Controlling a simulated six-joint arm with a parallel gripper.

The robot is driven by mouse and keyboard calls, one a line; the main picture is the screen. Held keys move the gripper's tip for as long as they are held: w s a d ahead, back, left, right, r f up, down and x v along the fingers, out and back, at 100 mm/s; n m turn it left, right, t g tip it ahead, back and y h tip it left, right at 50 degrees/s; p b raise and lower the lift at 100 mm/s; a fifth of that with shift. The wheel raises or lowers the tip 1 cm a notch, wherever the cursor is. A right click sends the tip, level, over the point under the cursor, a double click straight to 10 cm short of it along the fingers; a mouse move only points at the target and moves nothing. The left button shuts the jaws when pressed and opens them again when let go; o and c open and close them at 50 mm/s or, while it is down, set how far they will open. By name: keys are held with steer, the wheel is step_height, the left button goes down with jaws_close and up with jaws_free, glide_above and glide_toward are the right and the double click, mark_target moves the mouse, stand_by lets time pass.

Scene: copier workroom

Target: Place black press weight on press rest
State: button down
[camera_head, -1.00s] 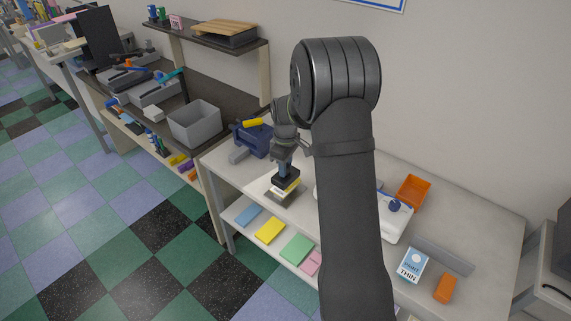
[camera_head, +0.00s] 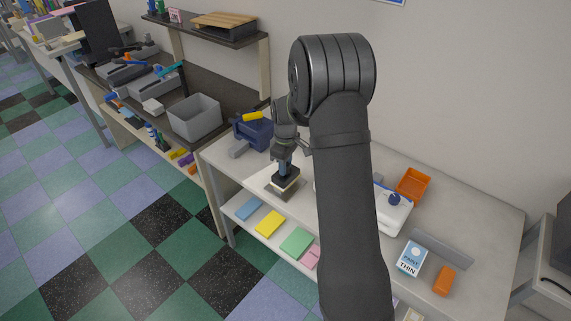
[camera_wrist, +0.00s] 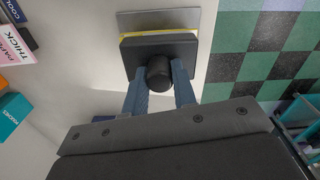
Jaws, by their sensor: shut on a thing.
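The black press weight (camera_head: 286,183) is a dark square block; its round knob (camera_wrist: 159,73) shows in the wrist view. My gripper (camera_head: 285,166) is shut on this knob, its two blue-grey fingers on either side, also seen in the wrist view (camera_wrist: 161,82). The weight is level, directly over a thin pale-yellow layer (camera_wrist: 123,37) on a flat grey plate (camera_wrist: 158,18), which looks like the press rest. The plate also shows in the head view (camera_head: 279,193). I cannot tell whether the weight touches the yellow layer. The weight hides most of it.
A blue clamp-like tool (camera_head: 253,133) stands behind and left of the plate. An orange tray (camera_head: 413,184), a "THIN" box (camera_head: 412,258) and an orange block (camera_head: 444,281) are on the right of the table. My arm hides the table's middle. Coloured pads lie on the shelf below.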

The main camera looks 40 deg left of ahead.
steer(key=shift+f, duration=0.15)
steer(key=c, duration=0.8)
jaws_free()
steer(key=shift+o, duration=0.2)
step_height(320, 180, up, 17)
steer(key=shift+r, duration=0.2)
steer(key=shift+f, duration=0.15)
step_height(320, 180, down, 17)
